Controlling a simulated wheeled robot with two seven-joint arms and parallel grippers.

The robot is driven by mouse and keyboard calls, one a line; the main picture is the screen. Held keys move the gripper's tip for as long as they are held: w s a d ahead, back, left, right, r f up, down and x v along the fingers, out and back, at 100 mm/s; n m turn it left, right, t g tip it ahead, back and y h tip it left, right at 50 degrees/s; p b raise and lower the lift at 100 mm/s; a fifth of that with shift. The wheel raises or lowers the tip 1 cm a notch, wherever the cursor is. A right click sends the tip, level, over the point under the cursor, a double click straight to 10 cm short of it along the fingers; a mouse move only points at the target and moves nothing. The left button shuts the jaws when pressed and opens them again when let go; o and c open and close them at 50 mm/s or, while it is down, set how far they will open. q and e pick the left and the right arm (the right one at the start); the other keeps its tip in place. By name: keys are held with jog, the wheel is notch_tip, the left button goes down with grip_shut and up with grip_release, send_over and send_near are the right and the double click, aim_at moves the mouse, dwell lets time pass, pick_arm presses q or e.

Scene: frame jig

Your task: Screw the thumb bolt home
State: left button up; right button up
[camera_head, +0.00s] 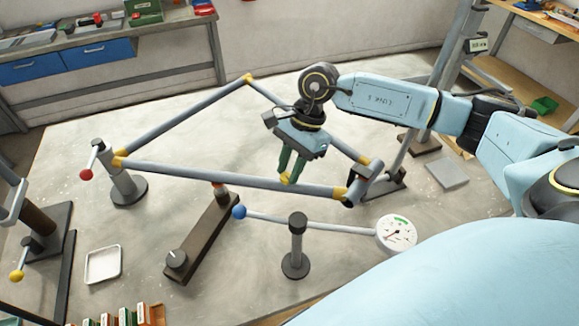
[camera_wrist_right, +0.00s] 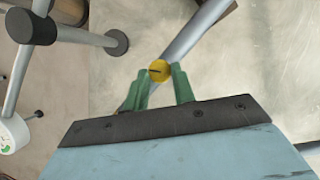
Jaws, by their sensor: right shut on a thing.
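The thumb bolt (camera_wrist_right: 159,71) has a round yellow head with a dark slot and shows between the green fingertips of my right gripper (camera_wrist_right: 160,76) in the right wrist view. In the head view the right gripper (camera_head: 289,173) points down, shut on this yellow head (camera_head: 286,179), at the front tube (camera_head: 225,177) of the grey triangular frame. The bolt's shank and its hole are hidden, so I cannot tell how deep it sits. The frame has yellow corner pieces. My left gripper is not in view.
A post with a red-tipped lever (camera_head: 86,174) stands at the frame's left corner. A dial gauge (camera_head: 397,233) on a blue-ended arm lies in front, by a dark post (camera_head: 297,240). A brown block (camera_head: 200,240) and a white tray (camera_head: 103,264) are at front left.

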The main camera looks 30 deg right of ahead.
jog(key=shift+r, duration=0.1)
jog(key=o, duration=1)
jog(key=b+v, duration=0.1)
jog(key=v, duration=1.2)
jog(key=shift+d+r, duration=0.1)
jog(key=shift+r, duration=0.15)
